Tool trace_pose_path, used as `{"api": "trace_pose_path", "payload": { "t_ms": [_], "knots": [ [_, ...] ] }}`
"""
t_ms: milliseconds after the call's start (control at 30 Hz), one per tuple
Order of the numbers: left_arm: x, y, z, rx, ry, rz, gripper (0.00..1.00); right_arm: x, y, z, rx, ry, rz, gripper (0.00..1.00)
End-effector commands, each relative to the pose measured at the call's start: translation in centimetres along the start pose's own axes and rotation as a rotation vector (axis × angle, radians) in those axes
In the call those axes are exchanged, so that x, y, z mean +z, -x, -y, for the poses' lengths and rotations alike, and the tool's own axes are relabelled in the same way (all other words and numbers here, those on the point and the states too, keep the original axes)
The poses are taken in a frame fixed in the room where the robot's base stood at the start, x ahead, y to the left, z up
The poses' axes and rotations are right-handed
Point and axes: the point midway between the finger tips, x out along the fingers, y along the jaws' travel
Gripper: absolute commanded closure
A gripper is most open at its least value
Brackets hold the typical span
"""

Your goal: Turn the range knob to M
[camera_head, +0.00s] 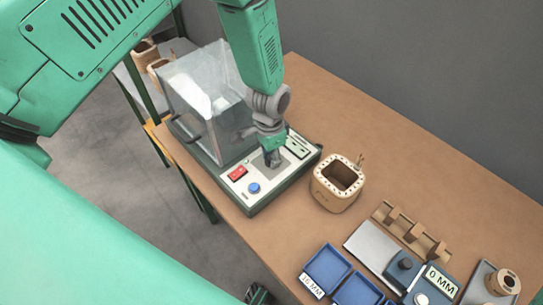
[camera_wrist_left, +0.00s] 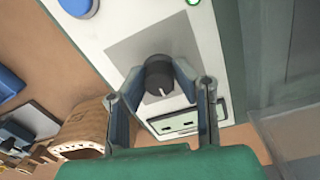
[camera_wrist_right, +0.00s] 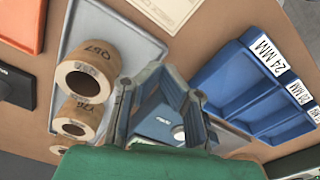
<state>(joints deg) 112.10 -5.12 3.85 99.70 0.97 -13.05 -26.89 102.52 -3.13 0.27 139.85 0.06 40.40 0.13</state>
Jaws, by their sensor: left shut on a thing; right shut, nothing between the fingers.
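The range knob (camera_wrist_left: 158,75) is round and black with a white pointer line, on a grey plate of the tester's pale panel (camera_wrist_left: 120,22). In the left wrist view the line points down toward my gripper. My left gripper (camera_wrist_left: 156,72) is shut on the knob, one finger on each side. In the head view my left gripper (camera_head: 271,158) comes down onto the tester panel (camera_head: 240,198) and hides the knob. No M mark is readable. My right gripper (camera_wrist_right: 163,78) is shut and empty above the table's other end.
The panel carries a red switch (camera_head: 236,173), a blue button (camera_head: 254,188) and a meter window (camera_head: 297,147). A clear box (camera_head: 205,100) stands behind. Blue bins (camera_head: 325,270) and a gauge (camera_head: 433,287) lie farther right.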

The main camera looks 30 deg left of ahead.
Motion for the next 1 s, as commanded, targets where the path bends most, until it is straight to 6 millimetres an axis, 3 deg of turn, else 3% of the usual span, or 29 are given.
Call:
{"api": "trace_pose_path", "payload": {
  "t_ms": [267, 300, 333, 367, 767, 1000],
  "knots": [
    [0.1, 0.0, -0.1, 0.002, 0.000, 0.004, 1.00, 0.0, 0.0, 0.0, 0.000, 0.000, 0.000, 1.00],
    [0.1, 0.0, -0.1, 0.002, 0.000, 0.004, 0.69, 0.0, 0.0, 0.0, 0.000, 0.000, 0.000, 1.00],
    [0.1, 0.0, 0.0, 0.001, 0.000, 0.004, 0.58, 0.0, 0.0, 0.0, 0.000, 0.000, 0.000, 1.00],
    [0.1, 0.0, 0.0, 0.001, 0.000, 0.003, 0.56, 0.0, 0.0, 0.0, 0.000, 0.000, 0.000, 1.00],
    [0.0, 0.7, 0.1, -0.001, 0.001, 0.000, 0.56, 0.3, 0.1, 0.0, 0.000, 0.000, -0.002, 1.00],
    [-0.1, 5.3, 0.1, -0.002, 0.000, -0.002, 0.56, 0.3, 0.1, 0.0, 0.000, 0.000, -0.003, 1.00]
  ]
}}
